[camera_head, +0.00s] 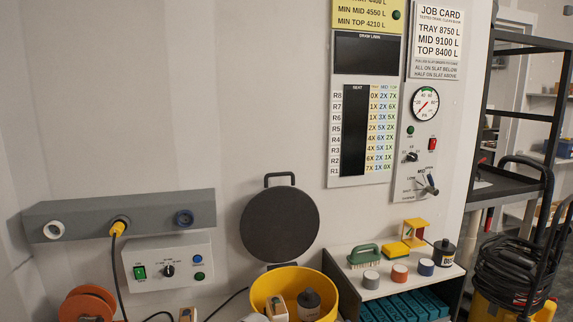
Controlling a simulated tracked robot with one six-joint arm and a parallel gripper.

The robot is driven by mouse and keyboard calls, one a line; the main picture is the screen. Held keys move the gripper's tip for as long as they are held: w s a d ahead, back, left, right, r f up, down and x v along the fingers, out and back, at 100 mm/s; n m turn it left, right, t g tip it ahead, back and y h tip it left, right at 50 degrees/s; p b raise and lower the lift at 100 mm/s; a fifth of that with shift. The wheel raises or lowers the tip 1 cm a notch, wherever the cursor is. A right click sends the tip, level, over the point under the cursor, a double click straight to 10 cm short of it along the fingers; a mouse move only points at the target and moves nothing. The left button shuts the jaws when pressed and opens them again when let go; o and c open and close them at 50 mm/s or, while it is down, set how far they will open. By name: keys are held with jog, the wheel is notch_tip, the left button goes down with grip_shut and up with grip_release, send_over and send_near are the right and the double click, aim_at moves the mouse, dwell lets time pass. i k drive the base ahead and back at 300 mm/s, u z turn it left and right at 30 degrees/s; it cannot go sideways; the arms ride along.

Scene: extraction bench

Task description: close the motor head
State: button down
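A dark round disc (280,225) with a black handle at its top stands upright against the wall, and it looks like the motor head, tilted open. A small dark piece at its lower edge meets the back of a yellow drum (333,300), possibly a hinge. The drum's mouth is open and uncovered. Inside it show a dark grey bottle (309,303) and a pale block with an orange top (276,307). The drum's lower part is cut off by the picture edge. My gripper is not in view.
A shelf (345,283) with a brush, coloured pucks, a yellow clamp and a black bottle stands right of the drum. A grey rail (190,208) and control box (167,262) are on the left wall. An orange reel (86,304) stands lower left. Cables lie left of the drum.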

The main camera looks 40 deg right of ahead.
aim_at(279, 224)
jog(key=z, duration=0.35)
jog(key=i, duration=1.15)
jog(key=u, duration=0.05)
